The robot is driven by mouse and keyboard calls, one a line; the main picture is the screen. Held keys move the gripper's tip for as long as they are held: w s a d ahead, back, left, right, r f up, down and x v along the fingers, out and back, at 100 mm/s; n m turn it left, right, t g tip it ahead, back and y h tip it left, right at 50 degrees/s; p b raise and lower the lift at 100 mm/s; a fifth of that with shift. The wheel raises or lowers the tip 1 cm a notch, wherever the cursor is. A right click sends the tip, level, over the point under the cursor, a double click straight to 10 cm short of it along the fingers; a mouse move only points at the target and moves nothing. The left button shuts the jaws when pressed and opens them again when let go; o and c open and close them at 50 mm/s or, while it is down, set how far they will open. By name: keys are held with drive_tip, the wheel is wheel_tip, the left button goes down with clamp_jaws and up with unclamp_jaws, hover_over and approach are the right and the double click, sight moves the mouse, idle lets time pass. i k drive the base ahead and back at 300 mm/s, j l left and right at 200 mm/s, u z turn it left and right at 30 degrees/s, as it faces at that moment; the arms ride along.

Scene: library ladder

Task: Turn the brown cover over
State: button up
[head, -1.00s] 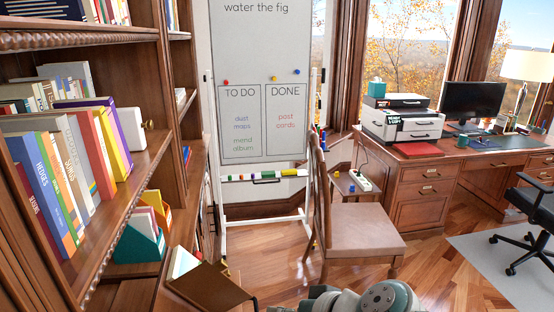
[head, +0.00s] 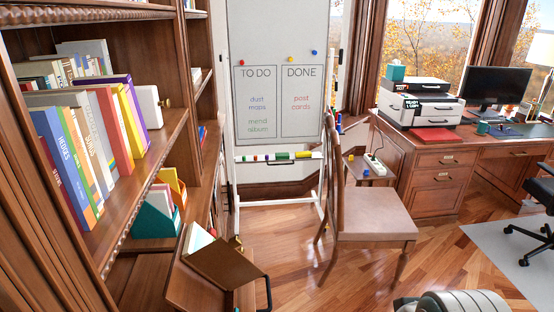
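The brown cover (head: 228,262) is at the lower left of the head view, beside the bookcase. It sits tilted on a low wooden surface, and a white, page-like edge (head: 197,238) shows at its upper left. I cannot tell whether it is joined to what lies under it. Part of my own arm (head: 462,303) shows at the bottom edge, well right of the cover. My gripper is out of view, so its fingers and anything in them are hidden.
A wooden chair (head: 375,217) stands right of the cover. A whiteboard (head: 278,80) is behind, with the desk (head: 440,192) at right. Books (head: 90,140) fill the left shelf. A dark handle (head: 268,293) juts out near the cover. Floor between cover and chair is clear.

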sight(220, 260)
drive_tip(key=i+l+u, duration=0.1)
drive_tip(key=u, duration=0.35)
drive_tip(key=l+u, duration=0.1)
drive_tip(key=u, duration=0.3)
drive_tip(key=i+l+u, duration=0.15)
drive_tip(key=u, duration=0.3)
